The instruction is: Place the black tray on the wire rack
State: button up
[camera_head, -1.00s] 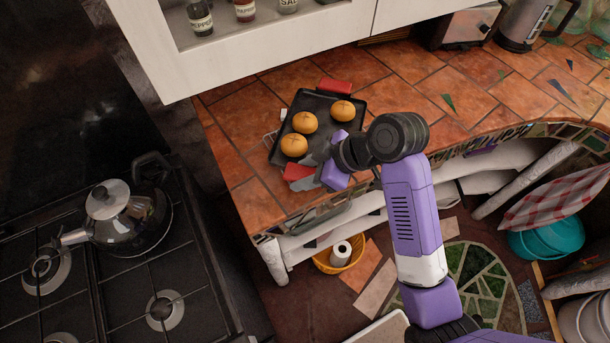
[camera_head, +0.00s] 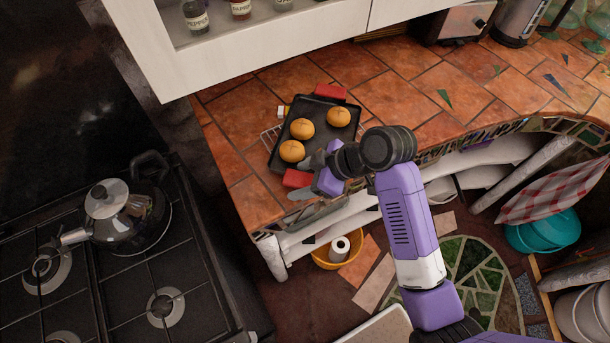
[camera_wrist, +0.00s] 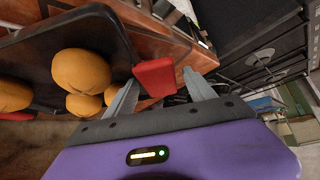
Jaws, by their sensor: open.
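The black tray (camera_head: 322,107) carries several round brown buns and has a red handle at each end. It lies over the wire rack (camera_head: 268,136), whose wires show past the tray's left edge; most of the rack is hidden, and contact is hard to judge. My gripper (camera_head: 304,178) is open at the near red handle (camera_head: 297,178). In the wrist view, the tray (camera_wrist: 122,42) is at upper left, and the red handle (camera_wrist: 155,76) shows between the spread fingers of my gripper (camera_wrist: 162,92), seemingly not gripped.
The tiled counter (camera_head: 400,90) is clear right of the tray. A white cabinet (camera_head: 220,55) hangs above the back. The stove with a kettle (camera_head: 120,215) is at left. A toaster (camera_head: 462,22) and an electric kettle (camera_head: 518,20) stand at the back right.

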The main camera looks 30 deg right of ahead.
jog(key=b+v, duration=0.1)
jog(key=v, duration=1.1)
jog(key=s+f+m+t+h, duration=0.4)
jog(key=s+f+m, duration=0.3)
jog(key=s+f, duration=0.25)
jog(key=s+a+r+m+t, duration=0.1)
jog(key=s+r+t, duration=0.1)
jog(key=s+r, duration=0.3)
jog(key=s+a+r+m+t+h, duration=0.1)
jog(key=s+r+t, duration=0.2)
jog(key=s+r, duration=0.3)
jog(key=s, duration=0.3)
jog(key=shift+s+a+r, duration=0.25)
jog(key=shift+s+a, duration=0.05)
jog(key=shift+a, duration=0.05)
jog(key=shift+f, duration=0.1)
